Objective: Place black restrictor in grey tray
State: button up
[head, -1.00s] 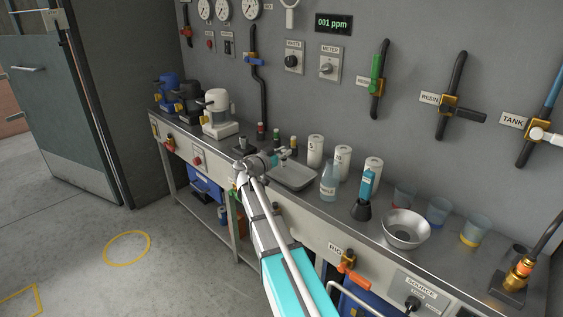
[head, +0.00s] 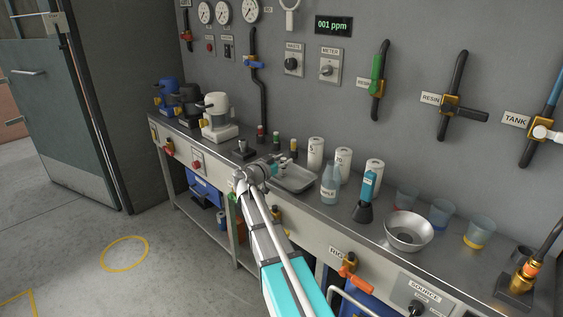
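The grey tray (head: 297,182) is shallow and sits on the metal bench, left of the clear bottle. My gripper (head: 279,168) is at the tray's left end, pointing toward it; its fingers are too small to tell if they are open or shut. I cannot see anything clearly held in it. A small black piece on a dark base (head: 243,149) stands on the bench left of my gripper; I cannot tell for sure that it is the black restrictor. My arm hides part of the bench front.
Small dark pieces with red (head: 261,132), green (head: 277,138) and yellow (head: 293,147) parts stand behind the tray. White canisters (head: 315,153), a clear bottle (head: 330,183), a blue-and-black tool (head: 366,190) and a metal bowl (head: 408,232) stand to the right. A white machine (head: 217,120) stands left.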

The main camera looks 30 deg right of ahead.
jog(key=shift+a+r, duration=0.1)
jog(key=shift+r, duration=0.1)
dwell(0.4)
jog(key=v, duration=1.2)
dwell(0.5)
jog(key=shift+f, duration=0.1)
